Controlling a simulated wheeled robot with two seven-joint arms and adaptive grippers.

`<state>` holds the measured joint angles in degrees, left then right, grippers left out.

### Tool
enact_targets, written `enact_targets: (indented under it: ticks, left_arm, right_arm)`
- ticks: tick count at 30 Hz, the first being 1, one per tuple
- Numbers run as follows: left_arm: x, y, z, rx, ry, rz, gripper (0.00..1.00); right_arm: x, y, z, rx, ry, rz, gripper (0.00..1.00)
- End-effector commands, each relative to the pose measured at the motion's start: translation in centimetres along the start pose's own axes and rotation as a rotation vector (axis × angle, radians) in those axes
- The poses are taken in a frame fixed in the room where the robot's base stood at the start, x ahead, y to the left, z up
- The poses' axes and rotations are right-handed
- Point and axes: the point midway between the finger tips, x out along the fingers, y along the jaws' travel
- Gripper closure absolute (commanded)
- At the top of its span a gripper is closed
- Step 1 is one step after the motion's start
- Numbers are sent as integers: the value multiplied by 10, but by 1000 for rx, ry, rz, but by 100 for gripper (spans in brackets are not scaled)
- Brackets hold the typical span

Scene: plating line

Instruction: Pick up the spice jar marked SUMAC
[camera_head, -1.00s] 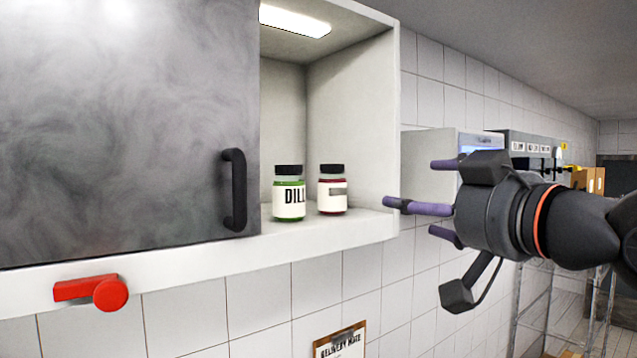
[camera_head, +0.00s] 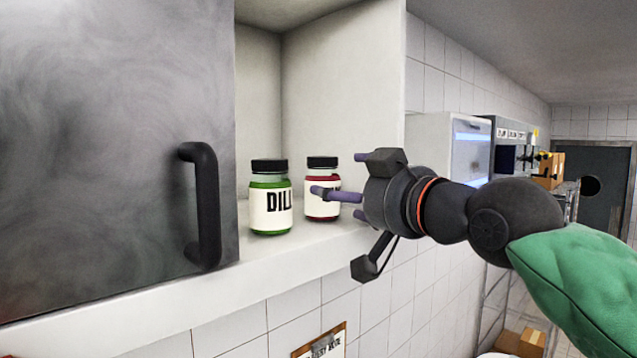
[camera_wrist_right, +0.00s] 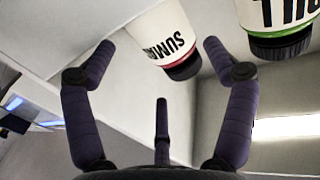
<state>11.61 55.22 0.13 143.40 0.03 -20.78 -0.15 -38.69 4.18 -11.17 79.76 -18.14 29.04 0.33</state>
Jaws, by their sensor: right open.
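The SUMAC jar (camera_head: 320,208) has a dark lid, red contents and a white label. It stands upright on the cabinet shelf, right of the green DILL jar (camera_head: 270,210). In the right wrist view the SUMAC jar (camera_wrist_right: 163,38) appears upside down, its label partly readable, between and beyond the two outer fingertips. My right gripper (camera_head: 343,188) is open and empty at the right of the jar, fingers pointing left. One purple finger covers part of the label in the head view; I cannot tell whether it touches. My left gripper is not in view.
The grey cabinet door (camera_head: 110,130) with its black handle (camera_head: 203,205) covers the left part of the cabinet. The cabinet's right wall (camera_head: 350,90) rises behind the jars. The DILL jar also shows in the wrist view (camera_wrist_right: 278,20), close beside the SUMAC jar.

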Motion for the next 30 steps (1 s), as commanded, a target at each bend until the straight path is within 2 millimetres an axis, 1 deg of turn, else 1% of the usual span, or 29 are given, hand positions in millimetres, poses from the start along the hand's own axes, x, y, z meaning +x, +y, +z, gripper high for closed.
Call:
enact_targets:
  ticks: [2,7,9,12,20,21,23,24,26,27,30]
  left_arm:
    - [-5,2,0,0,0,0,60]
    - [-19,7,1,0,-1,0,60]
    - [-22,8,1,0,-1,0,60]
    - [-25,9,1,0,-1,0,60]
    - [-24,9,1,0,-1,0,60]
    - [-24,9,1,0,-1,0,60]
    - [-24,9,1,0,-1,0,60]
    - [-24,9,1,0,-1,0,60]
    - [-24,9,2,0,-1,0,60]
    - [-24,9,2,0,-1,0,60]
    - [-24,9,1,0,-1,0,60]
  right_arm:
    - [6,0,-2,0,1,1,15]
    - [29,0,-1,1,1,2,15]
    - [38,0,-1,1,1,1,15]
    - [47,0,0,0,2,0,15]
    - [49,0,2,0,3,0,15]
    - [49,0,2,0,3,0,18]
    - [49,0,2,0,3,0,35]
    - [49,0,2,0,3,0,46]
    - [49,0,2,0,3,0,63]
    - [49,0,2,0,3,0,66]
    - [49,0,1,0,5,0,67]
